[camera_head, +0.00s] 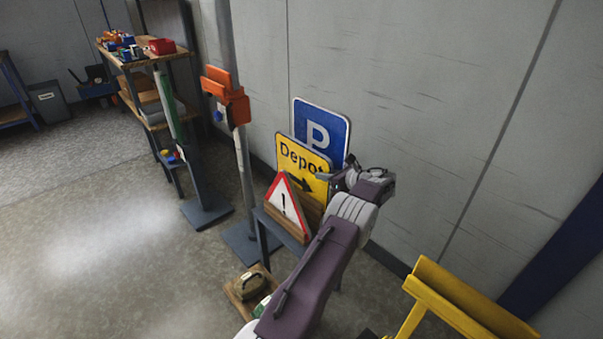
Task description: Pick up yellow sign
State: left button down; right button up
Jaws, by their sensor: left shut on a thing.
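The yellow sign (291,154), marked "Depot" with a black arrow, stands upright in a wooden rack. My left gripper (331,180) is at its right edge and shut on it. My arm covers part of the rack's right side. A blue P sign (322,121) stands behind the yellow sign, partly hidden by it. A red-bordered triangular warning sign (284,205) stands in front and hides the yellow sign's lower left. My right gripper is out of view.
The rack rests on a small table (288,239) near the grey wall. An orange-topped post (240,165) stands left. A wooden box (243,300) is on the floor in front. A yellow frame (455,300) is at lower right. The floor at left is clear.

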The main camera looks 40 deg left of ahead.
aim_at(325, 157)
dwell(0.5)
pick_arm(q)
notch_tip(325, 157, up, 10)
jog(key=p, duration=0.2)
jog(key=shift+p, duration=0.3)
